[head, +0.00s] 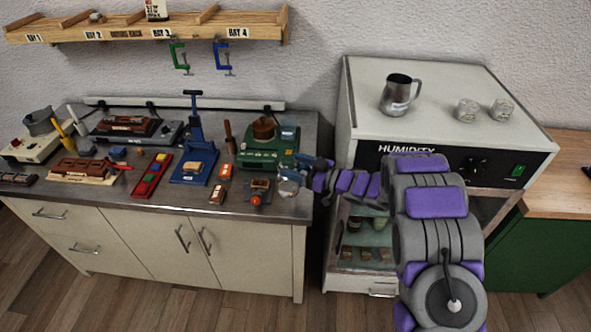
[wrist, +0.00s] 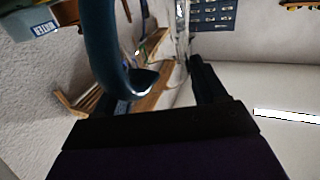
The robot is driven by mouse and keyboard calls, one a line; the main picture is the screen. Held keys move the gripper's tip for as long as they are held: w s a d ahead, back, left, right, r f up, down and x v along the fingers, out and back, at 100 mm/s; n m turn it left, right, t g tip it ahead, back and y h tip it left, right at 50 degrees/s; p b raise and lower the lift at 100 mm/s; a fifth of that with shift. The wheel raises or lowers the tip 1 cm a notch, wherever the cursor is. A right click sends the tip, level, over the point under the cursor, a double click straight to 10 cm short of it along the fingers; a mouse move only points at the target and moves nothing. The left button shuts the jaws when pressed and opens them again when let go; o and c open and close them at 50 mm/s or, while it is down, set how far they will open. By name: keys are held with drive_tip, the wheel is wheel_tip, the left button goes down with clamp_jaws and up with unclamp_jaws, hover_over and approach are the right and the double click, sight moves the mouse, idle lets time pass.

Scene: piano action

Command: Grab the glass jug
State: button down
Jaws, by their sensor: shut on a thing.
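The glass jug (head: 287,187) is at the right end of the grey workbench, clear-bodied with a dark blue-teal handle. My gripper (head: 308,174) reaches it from the right and is shut on it at the handle side. In the wrist view the curved teal handle (wrist: 103,50) is large, between the dark fingers of my gripper (wrist: 160,82), and a strip of clear glass shows near the top. The fingers' exact contact is partly hidden. I cannot tell whether the jug rests on the bench or is slightly raised.
A green machine (head: 268,152) stands just behind the jug, and a small device with a red-orange knob (head: 258,190) stands to its left. The white humidity cabinet (head: 440,90) is at the right, with a metal pitcher (head: 398,95) and two small jars on top.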

drive_tip(key=s+d+p, duration=0.1)
drive_tip(key=s+d, duration=0.1)
drive_tip(key=s, duration=0.5)
drive_tip(key=s+d+r+p, duration=0.1)
drive_tip(key=s+d, duration=0.1)
drive_tip(key=s, duration=0.6)
drive_tip(key=shift+d+r, duration=0.2)
drive_tip(key=shift+d, duration=0.15)
drive_tip(key=shift+s, duration=0.1)
idle(0.9)
